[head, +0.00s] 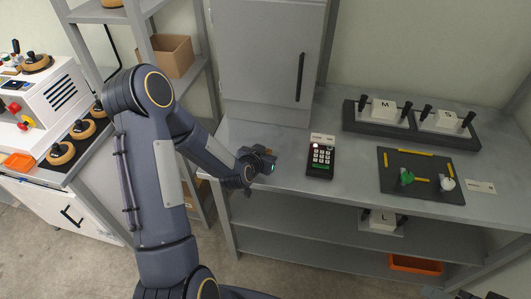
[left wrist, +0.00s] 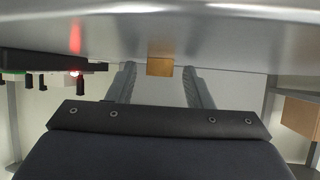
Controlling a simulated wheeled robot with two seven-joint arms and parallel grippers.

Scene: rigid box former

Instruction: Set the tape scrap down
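My left gripper (head: 266,163) is low over the front left of the grey metal bench (head: 290,180), left of the keypad. In the left wrist view its two fingers (left wrist: 160,84) stand apart, with a gap between them. A small tan-brown piece (left wrist: 160,66), which looks like the tape scrap, shows between the fingertips, with space on both sides. It appears at the bench surface; I cannot tell whether it touches it. The scrap cannot be made out in the head view. My right gripper is not clearly seen.
A grey cabinet (head: 268,60) stands behind. A dark board (head: 420,185) with yellow strips and black fixtures (head: 385,125) are at right. An orange bin (head: 415,264) is below.

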